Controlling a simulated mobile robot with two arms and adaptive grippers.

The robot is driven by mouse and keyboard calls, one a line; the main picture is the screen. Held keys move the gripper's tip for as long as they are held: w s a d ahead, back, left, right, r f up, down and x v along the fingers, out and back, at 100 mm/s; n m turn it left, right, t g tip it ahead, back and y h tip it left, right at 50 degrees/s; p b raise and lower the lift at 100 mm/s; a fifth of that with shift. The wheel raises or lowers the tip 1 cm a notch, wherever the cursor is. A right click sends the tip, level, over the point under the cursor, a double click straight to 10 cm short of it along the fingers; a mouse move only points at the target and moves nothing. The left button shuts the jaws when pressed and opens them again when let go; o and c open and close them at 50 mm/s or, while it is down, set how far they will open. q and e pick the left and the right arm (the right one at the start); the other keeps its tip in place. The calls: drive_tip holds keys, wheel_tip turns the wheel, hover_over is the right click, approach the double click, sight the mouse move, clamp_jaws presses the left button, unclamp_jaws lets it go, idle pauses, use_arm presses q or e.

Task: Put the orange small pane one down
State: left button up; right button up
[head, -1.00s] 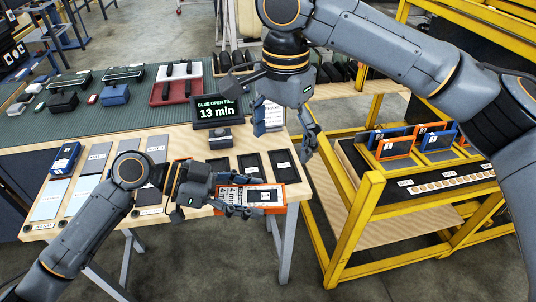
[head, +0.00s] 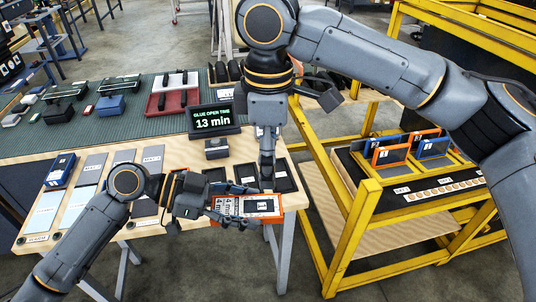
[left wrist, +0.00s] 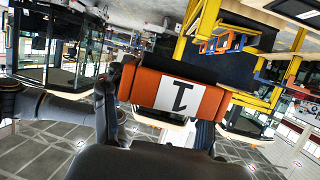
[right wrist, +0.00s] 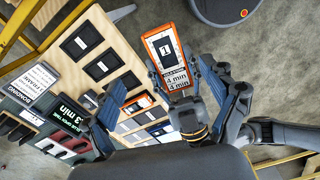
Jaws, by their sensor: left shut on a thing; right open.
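My left gripper (head: 208,209) is shut on the orange small pane (head: 276,213), an orange-edged piece with a dark face and white labels reading "4 min" and 1. It is held level near the front edge of the bench. Its orange edge with the 1 label (left wrist: 178,96) fills the middle of the left wrist view, and its labelled face (right wrist: 170,62) shows in the right wrist view. My right gripper (head: 268,180) points down just behind the pane. It is open and empty, and in the right wrist view its fingers (right wrist: 175,95) stand wide apart, either side of the pane.
A yellow trolley (head: 350,235) at the right carries orange panes (head: 390,155) and blue panes (head: 433,148) upright in a rack. The wooden bench (head: 80,225) holds dark trays, grey plates and a display (head: 213,121) reading 13 min. Open floor lies in front.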

sight(268, 204)
drive_tip(key=shift+n, duration=0.8)
wheel_tip(268, 204, down, 12)
drive_tip(key=shift+s, duration=0.1)
drive_tip(key=c, duration=1.4)
use_arm(q)
drive_tip(key=o, duration=1.4)
